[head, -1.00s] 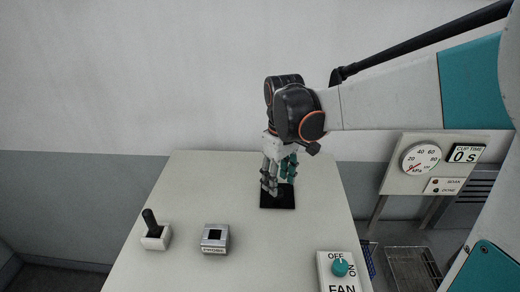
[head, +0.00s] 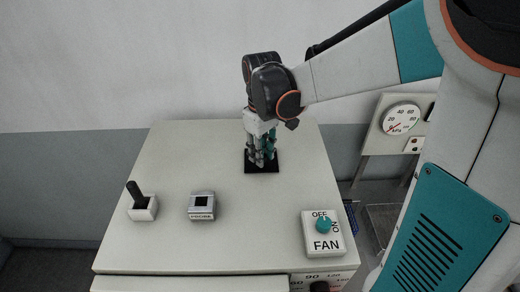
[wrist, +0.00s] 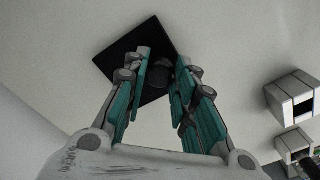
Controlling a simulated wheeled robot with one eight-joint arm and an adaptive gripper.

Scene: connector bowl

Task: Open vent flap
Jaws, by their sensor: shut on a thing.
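My gripper (head: 262,157) points down over a black square plate (head: 264,168) near the back right of the table. In the wrist view, its two fingers (wrist: 162,82) are closed around a dark, rounded thing (wrist: 186,72) standing over the black plate (wrist: 112,62). The fingers hide much of this thing, and I cannot tell exactly what it is. No part is clearly recognisable as a vent flap. A numbered dial with a dark knob (head: 319,287) shows partly on the table's front, cut off by the picture's lower edge.
The pale table (head: 225,245) carries a dark-handled lever (head: 142,205), a small grey box (head: 202,206) with a dark opening, and a FAN switch (head: 323,234) with a teal knob. A gauge panel (head: 400,121) stands beyond the right edge. The table's middle is clear.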

